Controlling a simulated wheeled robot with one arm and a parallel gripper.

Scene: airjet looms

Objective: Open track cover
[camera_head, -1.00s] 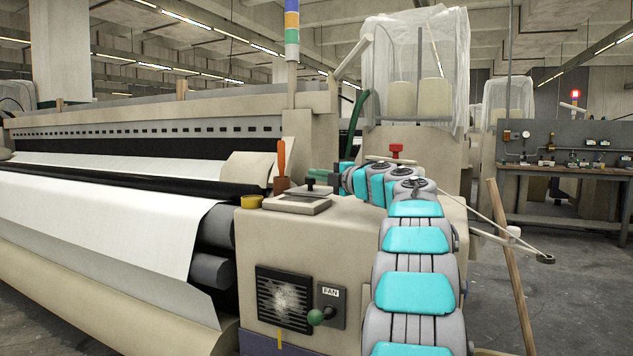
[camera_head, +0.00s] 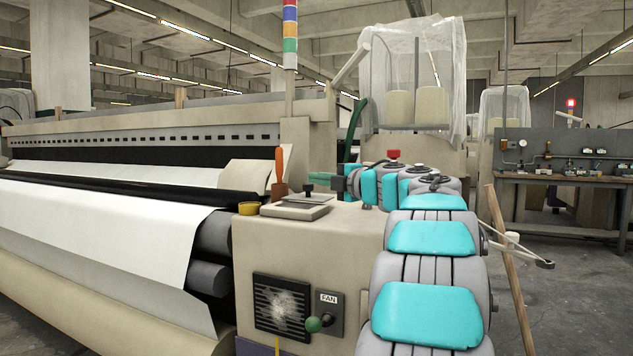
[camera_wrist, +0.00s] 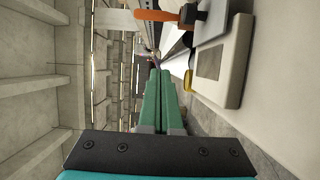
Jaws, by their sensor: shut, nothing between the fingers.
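The track cover appears to be the flat grey plate with a small black knob (camera_head: 308,188), lying on a beige frame (camera_head: 285,211) on top of the loom's end housing. In the wrist view the grey plate (camera_wrist: 211,24) and the frame (camera_wrist: 238,65) show at upper right, with a grey rectangle in the frame. My gripper (camera_wrist: 160,72) has green fingers, shut together with nothing between them.
White fabric (camera_head: 110,220) lies left. A wooden pole (camera_head: 509,265) leans at right.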

